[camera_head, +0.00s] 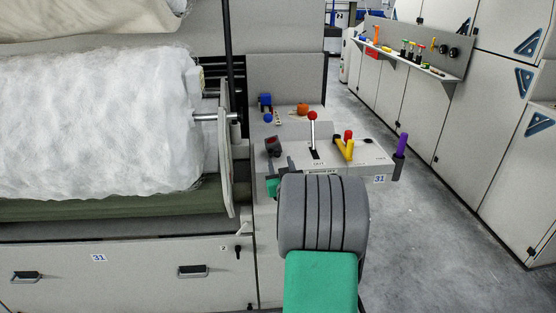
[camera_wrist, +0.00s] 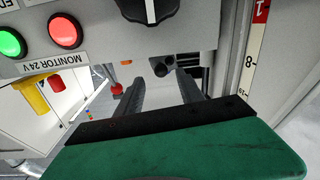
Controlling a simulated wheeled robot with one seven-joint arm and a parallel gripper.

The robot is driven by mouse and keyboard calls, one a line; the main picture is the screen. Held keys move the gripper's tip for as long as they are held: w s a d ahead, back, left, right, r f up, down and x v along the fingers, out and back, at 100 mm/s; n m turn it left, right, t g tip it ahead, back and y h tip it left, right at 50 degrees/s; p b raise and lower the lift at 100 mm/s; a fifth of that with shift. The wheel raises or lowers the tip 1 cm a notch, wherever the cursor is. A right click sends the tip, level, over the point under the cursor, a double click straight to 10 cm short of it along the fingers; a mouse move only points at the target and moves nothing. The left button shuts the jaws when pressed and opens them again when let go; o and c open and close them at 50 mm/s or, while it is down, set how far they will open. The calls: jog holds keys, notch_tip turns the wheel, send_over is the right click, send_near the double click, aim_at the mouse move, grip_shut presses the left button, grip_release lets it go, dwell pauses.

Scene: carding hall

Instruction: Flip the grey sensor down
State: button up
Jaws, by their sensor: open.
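My gripper (camera_wrist: 160,82) is open in the wrist view, its two dark fingers apart with nothing between them. In the head view my gripper (camera_head: 285,170) is mostly hidden behind my forearm, at the front left of the grey console. I cannot clearly pick out a grey sensor. In the wrist view small dark round parts (camera_wrist: 161,69) show beyond the fingertips, partly blurred by distance.
A white fibre roll (camera_head: 95,120) fills the left. Close to the gripper are a black knob (camera_wrist: 148,8) and red lamp (camera_wrist: 65,31). Floor at right is clear.

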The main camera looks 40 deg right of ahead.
aim_at(278, 156)
jog(key=x, duration=0.5)
jog(key=shift+a, duration=0.1)
jog(key=shift+c, duration=0.4)
grip_shut()
